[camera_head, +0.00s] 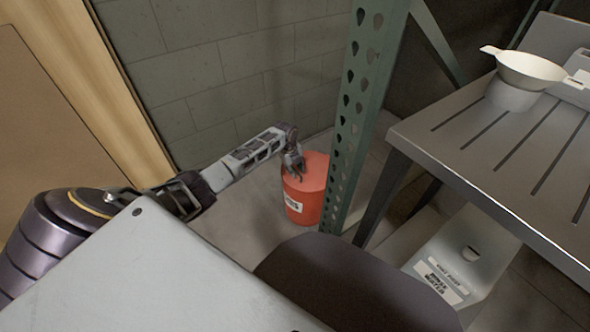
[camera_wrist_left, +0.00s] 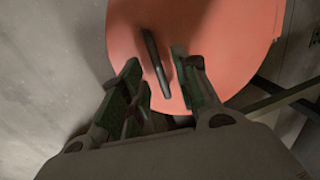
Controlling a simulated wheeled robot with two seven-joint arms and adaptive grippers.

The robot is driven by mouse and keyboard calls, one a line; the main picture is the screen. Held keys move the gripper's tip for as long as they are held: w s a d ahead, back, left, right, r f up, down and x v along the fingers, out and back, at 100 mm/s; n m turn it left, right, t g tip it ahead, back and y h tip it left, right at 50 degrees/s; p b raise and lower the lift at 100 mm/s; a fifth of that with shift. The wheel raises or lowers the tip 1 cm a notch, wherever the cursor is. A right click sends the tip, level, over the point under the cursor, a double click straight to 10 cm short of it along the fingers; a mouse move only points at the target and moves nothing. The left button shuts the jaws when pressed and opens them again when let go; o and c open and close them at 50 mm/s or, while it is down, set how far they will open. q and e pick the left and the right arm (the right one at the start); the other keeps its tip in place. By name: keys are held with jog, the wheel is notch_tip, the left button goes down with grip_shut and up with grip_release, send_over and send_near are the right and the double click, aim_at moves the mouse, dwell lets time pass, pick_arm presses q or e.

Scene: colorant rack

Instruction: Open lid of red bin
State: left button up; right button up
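The red bin (camera_head: 308,205) stands on the floor against the grey block wall, behind a green perforated post. Its red lid (camera_head: 314,168) lies on top and looks closed. The lid fills the upper middle of the left wrist view (camera_wrist_left: 225,40). My left gripper (camera_head: 297,172) is over the near left part of the lid, fingers pointing down. In the wrist view its fingers (camera_wrist_left: 163,88) are apart. A dark narrow bar (camera_wrist_left: 156,62), possibly a lid handle, shows between them against the lid. I cannot tell whether the fingers touch it. My right gripper is out of view.
The green post (camera_head: 350,110) rises close at the bin's right. A grey slotted shelf (camera_head: 430,135) holds a white funnel-like vessel (camera_head: 530,70). A pale labelled container (camera_head: 465,250) sits below the shelf. A wooden frame (camera_head: 110,110) stands at the left.

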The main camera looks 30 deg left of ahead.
pick_arm(q)
grip_shut()
jog(key=shift+r, duration=0.2)
dwell(0.4)
